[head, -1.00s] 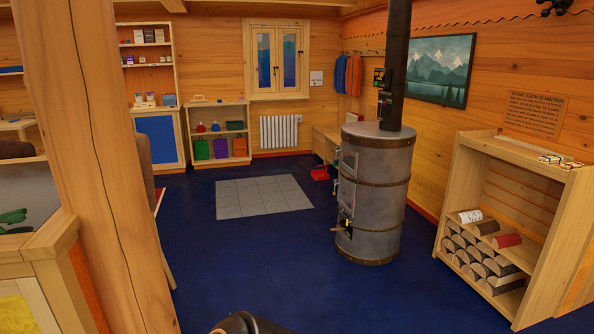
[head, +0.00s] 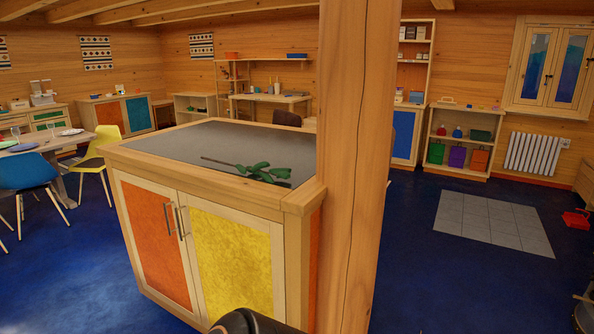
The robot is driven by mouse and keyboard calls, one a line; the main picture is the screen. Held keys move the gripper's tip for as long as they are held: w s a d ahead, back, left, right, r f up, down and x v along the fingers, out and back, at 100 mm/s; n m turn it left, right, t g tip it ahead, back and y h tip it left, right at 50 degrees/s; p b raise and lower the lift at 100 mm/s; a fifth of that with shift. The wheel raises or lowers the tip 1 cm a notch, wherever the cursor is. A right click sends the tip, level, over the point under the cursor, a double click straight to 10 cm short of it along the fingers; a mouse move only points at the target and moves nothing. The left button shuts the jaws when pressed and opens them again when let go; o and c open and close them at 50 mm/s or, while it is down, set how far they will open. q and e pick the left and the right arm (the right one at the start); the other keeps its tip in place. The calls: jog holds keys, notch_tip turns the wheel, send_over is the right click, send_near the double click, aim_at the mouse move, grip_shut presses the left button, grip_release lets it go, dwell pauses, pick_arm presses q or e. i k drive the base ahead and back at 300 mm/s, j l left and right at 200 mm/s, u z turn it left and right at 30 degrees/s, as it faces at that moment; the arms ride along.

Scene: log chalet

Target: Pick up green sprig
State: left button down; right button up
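The green sprig (head: 262,172) lies on the dark grey top of a wooden cabinet (head: 150,160) in the head view. It has a thin brown stem pointing left and green leaves to the right, close to a wooden post. Neither of my grippers shows; only a dark rounded part of my own body is at the bottom edge.
A thick wooden post (head: 352,170) stands at the cabinet's right end. The cabinet has an orange door (head: 155,235) and a yellow door (head: 232,262). A blue chair (head: 22,175) and a yellow chair (head: 103,150) stand by a table at left.

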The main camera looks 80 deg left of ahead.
aim_at(280, 173)
jog(key=u, duration=2.85)
jog(key=z, duration=1.05)
jog(key=j+z, duration=0.2)
jog(key=z, duration=0.2)
jog(key=j+z, duration=0.2)
jog(key=z, duration=0.15)
jog(key=j+z, duration=0.2)
jog(key=z, duration=0.2)
jog(key=k+j+z, duration=0.15)
jog(key=j+z, duration=0.2)
jog(key=k+j+z, duration=0.85)
jog(key=j, duration=0.2)
jog(key=k+j+z, duration=0.1)
jog(key=k+j, duration=0.2)
jog(key=k+j+z, duration=0.1)
jog(key=k+j, duration=0.15)
jog(key=k, duration=0.15)
